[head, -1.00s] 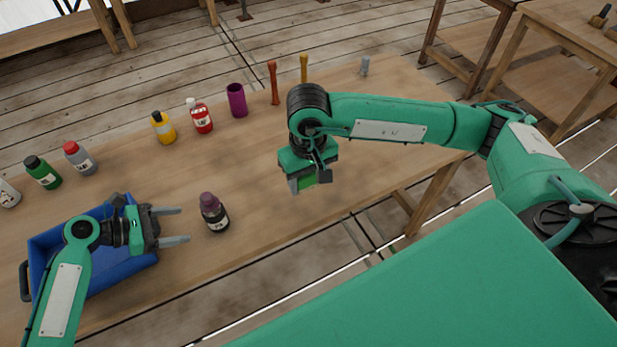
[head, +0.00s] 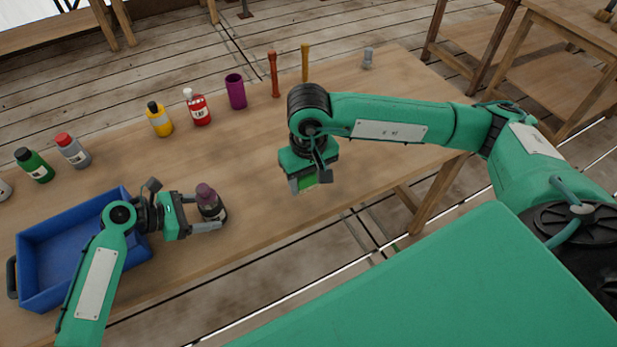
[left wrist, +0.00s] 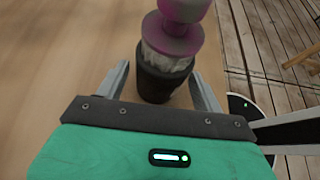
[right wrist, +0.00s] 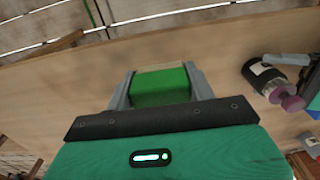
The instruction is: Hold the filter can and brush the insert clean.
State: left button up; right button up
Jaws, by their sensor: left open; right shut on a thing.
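A dark can with a white label band and a purple knobbed top (head: 210,203), which I take as the filter can with its insert, stands upright on the table. My left gripper (head: 205,213) is open around it at table level. In the left wrist view the can (left wrist: 165,65) stands between the two spread fingers, with a gap on each side. My right gripper (head: 306,186) is shut on a green block-shaped thing (right wrist: 161,85), perhaps the brush, and holds it above the table. Its lower side is hidden from the wrist view.
A blue tray (head: 30,262) stands left of the can, under my left arm. Several bottles, a purple cup (head: 236,91), a red-brown tool (head: 273,74) and a yellow tool (head: 304,62) line the table's far side.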

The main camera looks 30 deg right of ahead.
pick_arm(q)
jog(key=shift+d+f, duration=0.35)
jog(key=shift+d, duration=0.15)
pick_arm(e)
jog(key=shift+r, duration=0.1)
pick_arm(q)
jog(key=c, duration=0.6)
jog(key=shift+c, duration=0.2)
pick_arm(e)
jog(key=shift+w+a, duration=0.1)
dwell(0.5)
jog(key=w+a+r+m, duration=0.2)
jog(key=w+a, duration=0.1)
jog(key=a, duration=0.4)
jog(key=w+a+r+m, duration=0.2)
jog(key=w+a, duration=0.1)
jog(key=a, duration=0.4)
jog(key=w+a+r+m, duration=0.1)
jog(key=w+a+m, duration=0.1)
jog(key=a, duration=0.5)
jog(key=shift+w+a+r, duration=0.15)
jog(key=shift+w+r, duration=0.25)
jog(key=shift+w, duration=0.35)
jog(key=shift+a+f, duration=0.15)
jog(key=shift+f, duration=1.75)
